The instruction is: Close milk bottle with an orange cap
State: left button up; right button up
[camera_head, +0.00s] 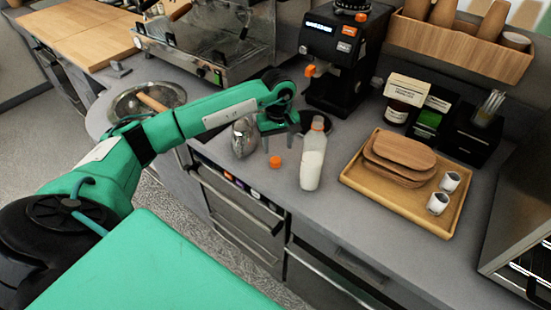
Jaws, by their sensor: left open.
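The milk bottle (312,160) stands upright on the grey counter, right of my left gripper. The fingertips are just above or around the cap; I cannot tell the exact height. My right gripper is not in view.
A metal pitcher (243,138) stands left of my gripper. A wooden tray (390,204) with oval boards (403,149) and two small white cups lies to the right. A black grinder (340,60) stands behind. The counter's front edge is close to the bottle.

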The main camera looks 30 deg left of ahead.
aim_at(276, 161)
pick_arm(q)
jog(key=shift+f, duration=0.5)
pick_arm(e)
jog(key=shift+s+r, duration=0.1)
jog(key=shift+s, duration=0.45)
pick_arm(q)
jog(key=shift+s+f+p, duration=0.1)
jog(key=shift+f+p, duration=0.35)
jog(key=shift+p, duration=0.1)
jog(key=f+p, duration=0.1)
jog(key=f, duration=0.2)
jog(key=shift+s+a+f+p, duration=0.15)
jog(key=shift+a+p, duration=0.05)
jog(key=shift+p, duration=0.2)
jog(key=shift+f, duration=0.5)
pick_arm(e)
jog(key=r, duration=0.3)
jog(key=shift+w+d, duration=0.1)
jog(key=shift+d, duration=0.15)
pick_arm(q)
jog(key=c, duration=1)
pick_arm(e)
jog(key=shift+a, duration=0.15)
